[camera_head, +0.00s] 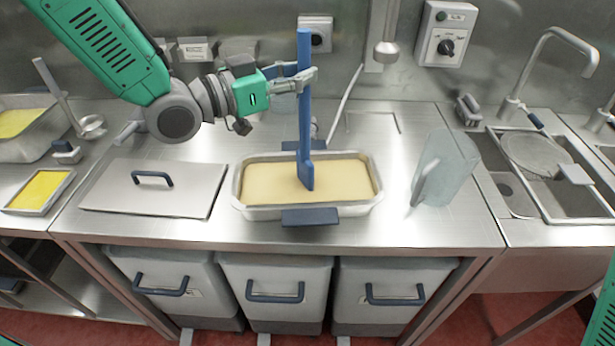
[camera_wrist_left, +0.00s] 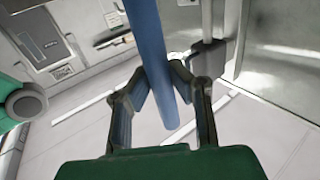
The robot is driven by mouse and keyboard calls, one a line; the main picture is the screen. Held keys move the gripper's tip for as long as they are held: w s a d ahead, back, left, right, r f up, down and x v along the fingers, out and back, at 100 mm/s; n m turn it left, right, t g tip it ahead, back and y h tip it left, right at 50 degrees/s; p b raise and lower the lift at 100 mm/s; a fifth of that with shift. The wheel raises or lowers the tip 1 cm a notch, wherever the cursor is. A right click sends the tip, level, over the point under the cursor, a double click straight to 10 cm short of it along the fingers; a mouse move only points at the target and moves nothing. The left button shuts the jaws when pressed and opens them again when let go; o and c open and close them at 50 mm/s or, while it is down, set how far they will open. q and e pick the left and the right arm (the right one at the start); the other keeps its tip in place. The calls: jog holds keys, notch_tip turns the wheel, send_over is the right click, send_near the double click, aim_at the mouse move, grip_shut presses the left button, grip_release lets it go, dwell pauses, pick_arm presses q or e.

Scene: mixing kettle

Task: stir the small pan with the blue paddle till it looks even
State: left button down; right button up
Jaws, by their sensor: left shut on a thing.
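The small pan (camera_head: 376,196) is a rectangular metal pan with blue handles, standing on the steel counter. Its pale beige filling (camera_head: 262,182) looks smooth and of one colour. My left gripper (camera_head: 305,80) is shut on the paddle's shaft, well above the pan. In the left wrist view the fingers close around the blue shaft (camera_wrist_left: 152,60). The paddle's lowest edge is hidden in the filling. My right gripper is not in view.
A flat metal lid (camera_head: 195,190) lies left of the pan. A clear jug (camera_head: 447,170) stands to its right. A sink (camera_head: 585,200) with a tap is at the far right. Yellow-filled trays (camera_head: 42,190) and a ladle (camera_head: 90,125) are at the left. Grey bins (camera_head: 275,290) stand below the counter.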

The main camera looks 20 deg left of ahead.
pick_arm(q)
jog(key=r+p, duration=0.2)
jog(key=r, duration=0.1)
jog(key=r+p, duration=0.2)
jog(key=r, duration=0.1)
jog(key=r+p, duration=0.3)
jog(key=shift+w+d+r, duration=0.2)
jog(key=shift+d, duration=0.15)
jog(key=shift+f, duration=0.15)
